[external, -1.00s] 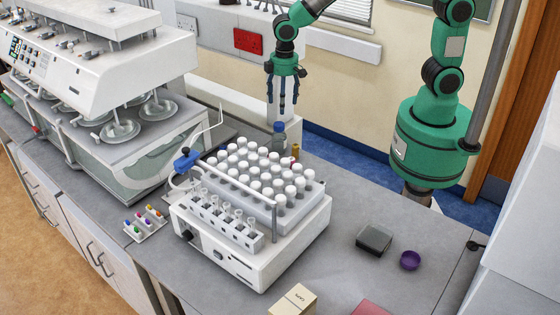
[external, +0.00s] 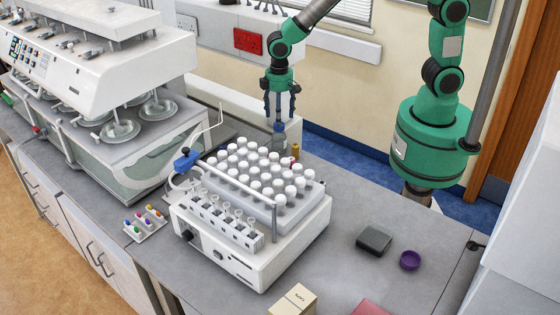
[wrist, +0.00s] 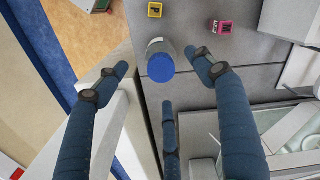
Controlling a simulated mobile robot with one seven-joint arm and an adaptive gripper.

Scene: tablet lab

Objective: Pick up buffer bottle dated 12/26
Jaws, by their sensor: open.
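A bottle with a blue cap (wrist: 160,67) stands upright on the bench, below and between my gripper's spread fingers in the wrist view. In the external view the bottle (external: 279,142) stands behind the white vial rack, its lower part partly hidden. Its date cannot be read. My gripper (external: 280,113) is right above the bottle, pointing down, with its fingertips close to the cap. In the wrist view my gripper (wrist: 166,76) shows three dark blue fingers, open and empty. I cannot tell whether any finger touches the bottle.
The white sampler with capped vials (external: 320,216) stands in front of the bottle. A large dissolution machine (external: 110,60) fills the left.

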